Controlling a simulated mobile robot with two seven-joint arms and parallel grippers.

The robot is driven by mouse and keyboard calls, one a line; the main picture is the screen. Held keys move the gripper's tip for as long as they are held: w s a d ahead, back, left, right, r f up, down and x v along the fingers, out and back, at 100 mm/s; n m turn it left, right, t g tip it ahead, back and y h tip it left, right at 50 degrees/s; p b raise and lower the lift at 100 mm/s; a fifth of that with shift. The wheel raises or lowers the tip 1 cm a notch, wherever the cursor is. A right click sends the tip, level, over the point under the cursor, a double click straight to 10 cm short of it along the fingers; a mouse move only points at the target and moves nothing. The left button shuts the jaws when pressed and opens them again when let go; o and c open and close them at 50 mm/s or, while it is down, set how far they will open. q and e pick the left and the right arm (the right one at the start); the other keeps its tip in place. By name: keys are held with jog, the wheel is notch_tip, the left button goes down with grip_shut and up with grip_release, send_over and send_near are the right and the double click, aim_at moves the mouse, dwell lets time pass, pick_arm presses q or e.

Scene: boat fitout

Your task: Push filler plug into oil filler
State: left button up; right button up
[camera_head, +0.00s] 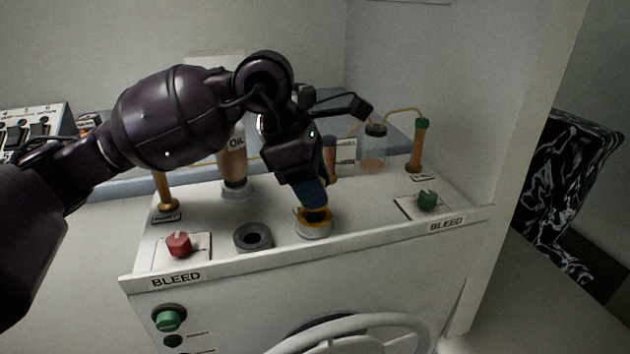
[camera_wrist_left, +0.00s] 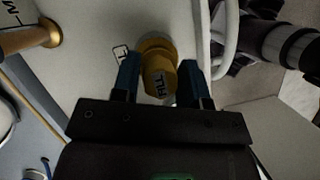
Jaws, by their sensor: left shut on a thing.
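The yellow filler plug (camera_head: 314,215) is at a pale grey collar (camera_head: 313,231) on top of the white console, near its front edge. It also shows in the left wrist view (camera_wrist_left: 158,68), with lettering on its side. My left gripper (camera_head: 314,198) points down over it, its blue fingers (camera_wrist_left: 159,82) on either side, shut on the plug. The fingers hide part of the plug in the head view. I cannot tell how deep it sits in the collar. My right gripper is not in view.
An open dark grey ring (camera_head: 253,238) is left of the plug. A red knob (camera_head: 179,244) and a green knob (camera_head: 427,200) flank them. Behind stand an oil bottle (camera_head: 234,165), a jar (camera_head: 374,150) and brass posts (camera_head: 415,150). A white wheel (camera_head: 350,332) is below in front.

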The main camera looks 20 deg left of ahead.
pick_arm(q)
jog(key=shift+f+b, duration=0.55)
jog(key=shift+f, duration=0.4)
jog(key=o, duration=1)
jog(key=shift+a+r, duration=0.2)
jog(key=shift+r, duration=0.25)
jog(key=v, duration=0.9)
jog(key=shift+a+r, duration=0.15)
jog(key=shift+r, duration=0.25)
